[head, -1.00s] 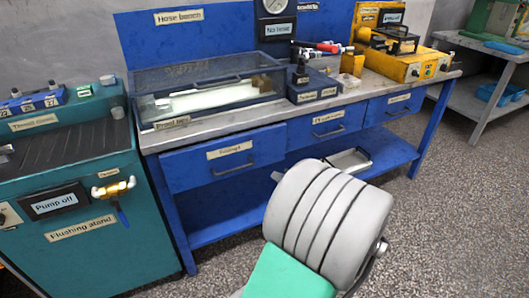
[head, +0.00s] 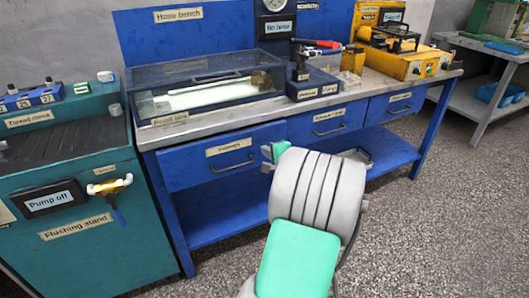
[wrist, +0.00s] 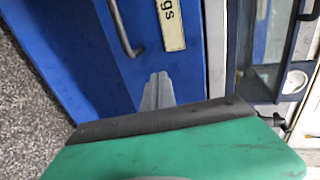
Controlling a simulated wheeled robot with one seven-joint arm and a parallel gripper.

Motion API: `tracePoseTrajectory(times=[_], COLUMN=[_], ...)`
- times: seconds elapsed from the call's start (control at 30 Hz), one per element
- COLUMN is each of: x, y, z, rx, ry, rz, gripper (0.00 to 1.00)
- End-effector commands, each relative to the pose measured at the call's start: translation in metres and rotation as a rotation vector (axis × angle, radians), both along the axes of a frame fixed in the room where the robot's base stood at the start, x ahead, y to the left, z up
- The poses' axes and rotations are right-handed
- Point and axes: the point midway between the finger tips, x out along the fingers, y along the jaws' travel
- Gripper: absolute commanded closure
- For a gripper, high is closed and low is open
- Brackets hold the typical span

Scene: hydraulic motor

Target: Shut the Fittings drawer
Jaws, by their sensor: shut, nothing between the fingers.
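The Fittings drawer (head: 196,169) is the blue left drawer under the hose bench, with a dark bar handle and a pale label in the head view. Its front stands close to the bench edge; I cannot tell exactly how far out it is. In the wrist view its blue face (wrist: 170,65) fills the middle, with the handle (wrist: 122,28) and the label end "gs" (wrist: 171,24). My gripper (wrist: 158,82) is shut and empty, its fingertips over the drawer face beside the handle and label. Contact cannot be told. In the head view my wrist hides most of the gripper.
Two more blue drawers, the middle one (head: 328,122) and the right one (head: 398,105), sit to the right. A clear-lidded tank (head: 205,90) stands on the worktop above. The teal flushing stand (head: 75,255) is to the left. Open floor (head: 440,230) lies at the right front.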

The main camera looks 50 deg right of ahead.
Motion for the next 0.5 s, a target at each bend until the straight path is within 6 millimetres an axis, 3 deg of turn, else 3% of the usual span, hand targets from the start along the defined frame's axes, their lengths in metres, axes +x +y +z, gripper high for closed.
tracePoseTrajectory(times=[0.2, 0.5], x=[0.019, 0.019], y=[-0.007, -0.007], z=[-0.001, 0.000], rx=[0.000, 0.000], ry=[0.001, 0.001], rz=[0.000, -0.001], gripper=[1.00, 1.00])
